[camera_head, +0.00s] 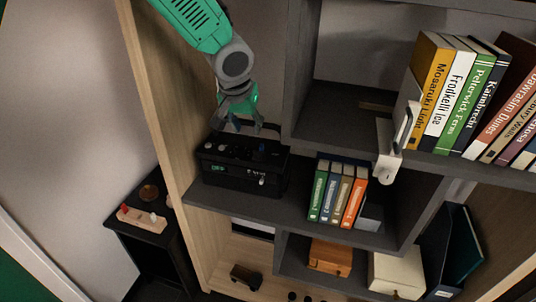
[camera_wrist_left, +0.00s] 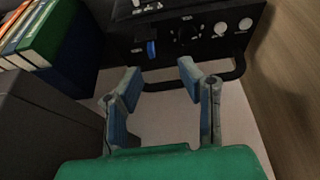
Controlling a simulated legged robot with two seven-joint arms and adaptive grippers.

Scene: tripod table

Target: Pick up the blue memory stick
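The blue memory stick (camera_wrist_left: 151,48) stands out from the black device (camera_wrist_left: 200,35), left of a dark knob in the left wrist view. In the head view a small blue spot (camera_head: 262,148) on top of the black device (camera_head: 240,172) appears to be this stick. My left gripper (camera_head: 238,124) comes down from above, over the device. In the left wrist view its two fingers (camera_wrist_left: 160,80) are apart with nothing between them. The stick lies beyond the fingertips, near the left finger, not touching it. My right gripper is not in view.
The black device has a handle bar (camera_wrist_left: 195,84) near the fingers. Several small books (camera_head: 336,195) stand to its right on the shelf (camera_head: 270,208). A dark upright panel (camera_head: 300,75) is close on the right. A wooden side wall (camera_head: 155,100) is on the left.

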